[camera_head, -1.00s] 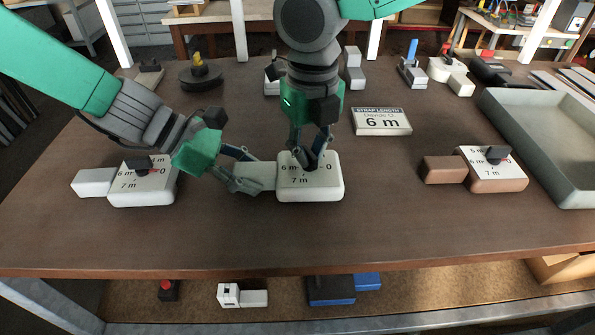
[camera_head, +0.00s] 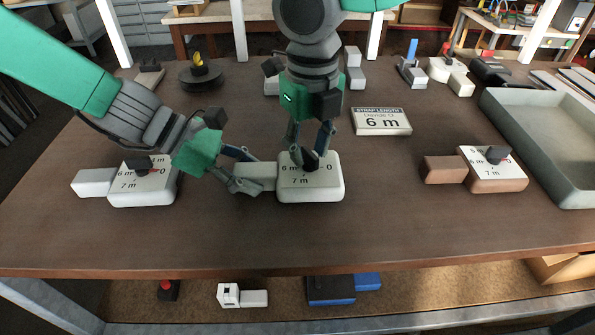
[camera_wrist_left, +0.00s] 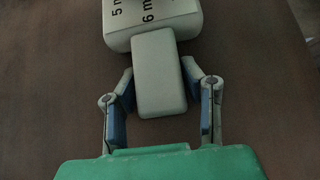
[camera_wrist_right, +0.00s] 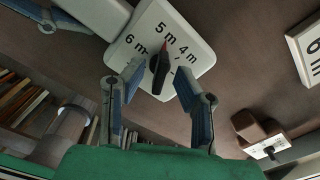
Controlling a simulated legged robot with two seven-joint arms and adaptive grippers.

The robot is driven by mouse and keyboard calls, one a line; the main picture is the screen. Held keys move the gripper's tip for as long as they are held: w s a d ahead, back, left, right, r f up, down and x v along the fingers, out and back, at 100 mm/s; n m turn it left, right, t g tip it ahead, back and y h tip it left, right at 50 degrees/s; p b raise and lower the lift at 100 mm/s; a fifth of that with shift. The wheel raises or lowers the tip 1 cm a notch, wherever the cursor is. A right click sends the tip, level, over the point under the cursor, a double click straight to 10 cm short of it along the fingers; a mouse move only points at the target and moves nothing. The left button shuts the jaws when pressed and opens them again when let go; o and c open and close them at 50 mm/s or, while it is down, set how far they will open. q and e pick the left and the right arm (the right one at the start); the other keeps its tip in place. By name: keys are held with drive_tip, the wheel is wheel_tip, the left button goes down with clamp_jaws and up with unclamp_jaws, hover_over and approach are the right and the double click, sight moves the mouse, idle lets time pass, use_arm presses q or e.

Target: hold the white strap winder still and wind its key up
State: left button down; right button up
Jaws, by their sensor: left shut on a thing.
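The white strap winder (camera_head: 322,190) stands on the table at the middle, with a pale handle block (camera_wrist_left: 158,72) on its left side. My left gripper (camera_head: 253,172) is shut on this block, a finger on each side. The winder's black key (camera_wrist_right: 158,72) stands on the dial face. Its red tip points at about the 5 m mark in the right wrist view. My right gripper (camera_wrist_right: 153,78) is above the dial, its fingers apart on either side of the key, with gaps showing. In the head view the fingers partly hide the key and the dial.
Another white winder (camera_head: 140,188) stands at the left, close under my left arm. A brown winder (camera_head: 497,180) and a grey tray (camera_head: 530,150) are at the right. A strap length sign (camera_head: 381,122) reads 6 m. The table's front strip is clear.

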sight(309, 151)
drive_tip(key=shift+r, duration=2.6)
drive_tip(key=m, duration=0.6)
drive_tip(key=shift+r, duration=0.15)
drive_tip(key=m, duration=0.4)
drive_tip(key=shift+s+r+m, duration=0.1)
drive_tip(key=shift+m, duration=0.2)
drive_tip(key=m, duration=0.7)
drive_tip(key=shift+r, duration=0.2)
drive_tip(key=m, duration=0.4)
drive_tip(key=shift+r+m, duration=0.15)
drive_tip(key=shift+m, duration=0.15)
drive_tip(key=m, duration=0.7)
drive_tip(key=shift+r, duration=0.2)
drive_tip(key=m, duration=0.6)
drive_tip(key=shift+r+m, duration=0.15)
drive_tip(key=shift+m, duration=0.15)
drive_tip(key=shift+f, duration=4)
